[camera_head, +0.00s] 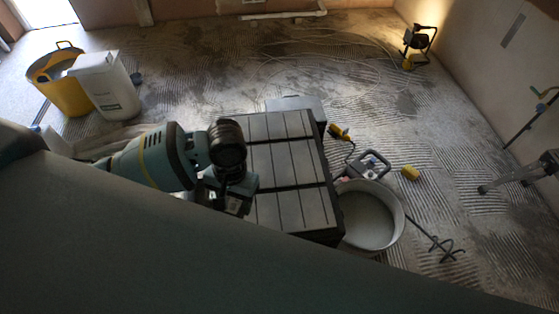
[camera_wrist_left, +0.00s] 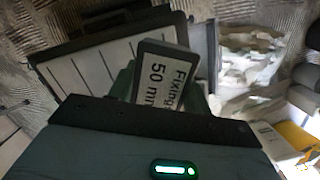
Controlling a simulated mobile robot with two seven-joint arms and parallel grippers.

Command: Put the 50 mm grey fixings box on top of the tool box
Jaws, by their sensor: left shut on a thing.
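The grey fixings box (camera_wrist_left: 160,75), with a white label reading "Fixing" and "50 mm", shows in the left wrist view between the fingers of my left gripper (camera_wrist_left: 160,95). The gripper is shut on it. In the head view my left gripper (camera_head: 232,197) is over the left part of a dark box with a slatted top (camera_head: 292,165), which looks like the tool box. The same slatted top (camera_wrist_left: 88,75) lies behind the fixings box in the wrist view. I cannot tell the gap between them. My right gripper is not in view.
A bucket (camera_head: 368,218) stands against the slatted box's right side, with a mixing paddle (camera_head: 440,248) beyond it. A yellow tub (camera_head: 60,85) and a white container (camera_head: 108,88) stand at the back left. A work lamp (camera_head: 416,42) stands at the back right.

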